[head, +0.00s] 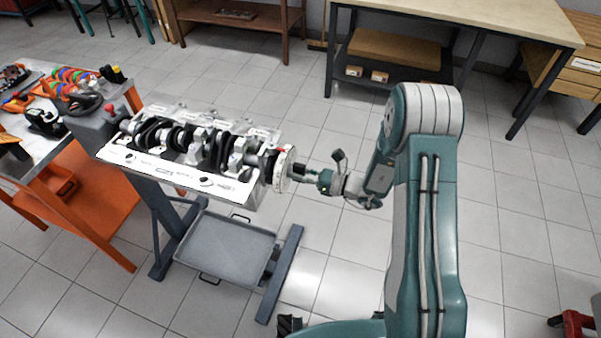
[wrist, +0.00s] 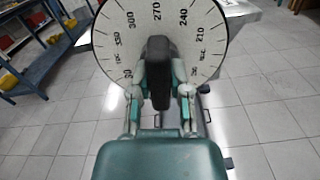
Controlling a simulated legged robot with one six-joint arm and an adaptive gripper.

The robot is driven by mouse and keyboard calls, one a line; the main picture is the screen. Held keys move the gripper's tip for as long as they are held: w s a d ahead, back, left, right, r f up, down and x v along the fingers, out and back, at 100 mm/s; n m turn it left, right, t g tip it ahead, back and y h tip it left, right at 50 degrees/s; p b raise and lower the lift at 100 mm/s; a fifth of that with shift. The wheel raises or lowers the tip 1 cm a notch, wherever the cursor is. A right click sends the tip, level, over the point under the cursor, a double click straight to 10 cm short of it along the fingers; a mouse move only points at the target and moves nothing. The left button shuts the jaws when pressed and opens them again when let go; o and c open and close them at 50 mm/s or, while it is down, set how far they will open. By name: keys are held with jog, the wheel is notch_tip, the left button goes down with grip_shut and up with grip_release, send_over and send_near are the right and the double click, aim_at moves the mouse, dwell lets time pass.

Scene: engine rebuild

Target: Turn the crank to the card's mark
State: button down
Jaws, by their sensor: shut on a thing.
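The crankshaft (head: 205,145) lies in the light-grey engine block (head: 170,172) on a stand. A white degree wheel (head: 284,168) is at its right end. In the wrist view the wheel (wrist: 195,25) shows 300, 270, 240 and 210 across its upper part, with 270 near the top. My gripper (head: 302,174) is at the wheel's outer face. In the wrist view my gripper (wrist: 159,78) is shut on a black handle (wrist: 158,55) in front of the wheel. The handle and fingers hide the wheel's centre. I cannot make out a card with a mark.
A grey tray (head: 225,250) sits low on the stand. An orange cart (head: 85,205) with tools stands at the left. A workbench (head: 460,22) is at the back right. The tiled floor (head: 520,200) at the right is mostly clear.

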jog(key=shift+w, duration=0.15)
jog(key=n, duration=0.4)
jog(key=shift+n, duration=1.6)
jog(key=c, duration=0.6)
grip_release()
jog(key=shift+a, duration=0.15)
